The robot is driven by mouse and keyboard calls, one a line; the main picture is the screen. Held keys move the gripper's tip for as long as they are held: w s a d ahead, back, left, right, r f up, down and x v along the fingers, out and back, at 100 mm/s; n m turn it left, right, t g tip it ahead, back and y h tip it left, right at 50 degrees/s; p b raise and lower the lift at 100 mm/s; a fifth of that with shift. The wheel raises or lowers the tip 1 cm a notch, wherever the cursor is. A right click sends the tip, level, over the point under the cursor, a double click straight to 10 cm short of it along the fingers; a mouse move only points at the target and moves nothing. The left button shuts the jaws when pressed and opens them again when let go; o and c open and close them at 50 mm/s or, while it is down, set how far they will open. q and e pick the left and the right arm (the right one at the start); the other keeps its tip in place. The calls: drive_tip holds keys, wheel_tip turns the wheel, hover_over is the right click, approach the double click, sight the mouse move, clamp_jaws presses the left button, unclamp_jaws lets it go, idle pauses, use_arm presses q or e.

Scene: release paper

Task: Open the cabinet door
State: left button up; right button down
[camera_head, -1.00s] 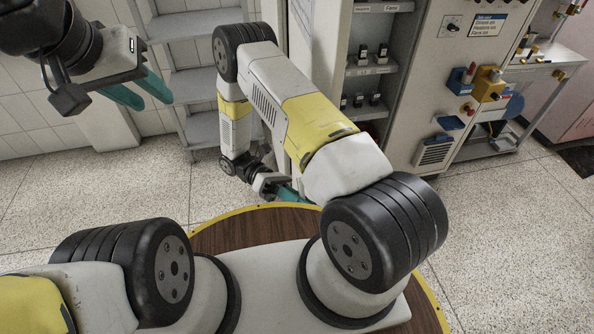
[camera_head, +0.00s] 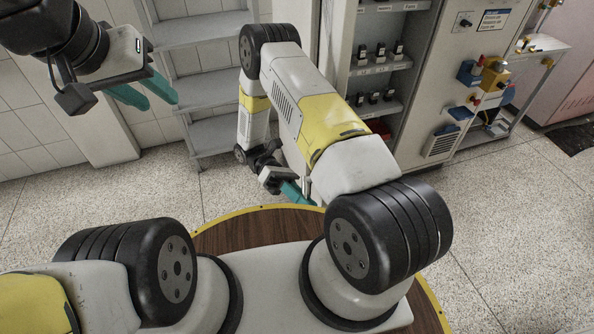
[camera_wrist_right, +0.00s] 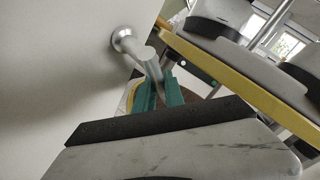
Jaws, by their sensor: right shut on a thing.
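The cabinet (camera_head: 425,75) stands open at the top centre, and its shelves show. A pale panel beside the shelves looks like the swung-out cabinet door (camera_head: 338,35), partly hidden by my right arm. In the right wrist view the door (camera_wrist_right: 65,60) fills the left side, with a round metal bar handle (camera_wrist_right: 149,62) on it. My right gripper (camera_wrist_right: 158,88) is shut on this handle. In the head view the right gripper (camera_head: 298,193) shows its teal fingers low beside my forearm; the handle is hidden there. My left gripper (camera_head: 162,101) is open and empty at the upper left.
Small bottles (camera_head: 377,97) stand on the cabinet shelves. A grey step stand (camera_head: 207,82) is behind my right arm. A bench (camera_head: 540,45) stands at the right. Open speckled floor (camera_head: 500,230) lies right of and in front of the cabinet.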

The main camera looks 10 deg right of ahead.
drive_tip(key=c, duration=1.4)
unclamp_jaws()
drive_tip(key=shift+c, duration=0.2)
drive_tip(key=v, duration=0.7)
drive_tip(key=shift+w+a, duration=0.15)
drive_tip(key=shift+w, duration=0.25)
